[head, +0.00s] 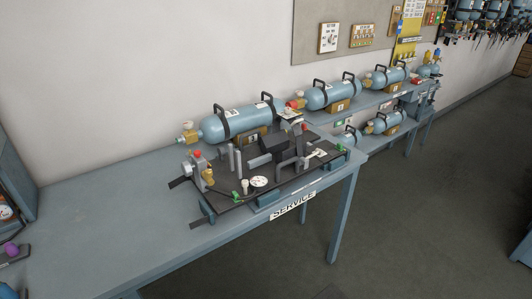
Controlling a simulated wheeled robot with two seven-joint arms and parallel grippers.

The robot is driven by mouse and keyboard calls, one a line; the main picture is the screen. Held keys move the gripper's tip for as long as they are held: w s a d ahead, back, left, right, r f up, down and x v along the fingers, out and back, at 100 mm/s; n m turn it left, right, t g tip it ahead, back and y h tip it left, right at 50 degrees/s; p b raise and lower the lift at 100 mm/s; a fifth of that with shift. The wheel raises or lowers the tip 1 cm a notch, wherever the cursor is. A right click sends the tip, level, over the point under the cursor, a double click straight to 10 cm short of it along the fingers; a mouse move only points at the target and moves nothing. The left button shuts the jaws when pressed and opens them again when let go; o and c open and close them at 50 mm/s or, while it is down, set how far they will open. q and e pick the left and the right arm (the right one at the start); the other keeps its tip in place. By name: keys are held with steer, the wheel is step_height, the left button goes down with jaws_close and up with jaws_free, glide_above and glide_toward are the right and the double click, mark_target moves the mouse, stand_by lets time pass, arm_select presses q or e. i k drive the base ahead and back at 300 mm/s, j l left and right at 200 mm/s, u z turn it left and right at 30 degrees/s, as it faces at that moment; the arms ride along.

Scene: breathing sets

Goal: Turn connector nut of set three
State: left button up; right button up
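A breathing set lies on the blue table marked SERVICE (110,215). Its blue cylinder (235,122) has black straps and handles, and a brass valve (187,137) at its left end. In front is its dark backplate (230,205) with a round white gauge (258,181), a brass fitting (208,176) and a red-topped grey part (197,158). I cannot tell which part is the connector nut. The tag (252,138) by the cylinder is too small to read, so I cannot tell whether this is set three. Neither gripper shows in the head view.
More blue cylinders, such as one behind (332,95), another farther back (386,77) and one lower down (386,122), rest on shelves to the right. A board with notices (350,15) hangs above. Open floor (440,210) lies at right.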

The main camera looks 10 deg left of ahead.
mark_target(187, 168)
steer(key=i+l+u, duration=0.1)
steer(key=u, duration=0.25)
steer(key=l+u, duration=0.25)
steer(key=u, duration=0.15)
steer(key=l+u, duration=0.35)
steer(key=i+j, duration=0.1)
steer(key=j, duration=0.15)
steer(key=i+j, duration=0.15)
steer(key=j, duration=0.15)
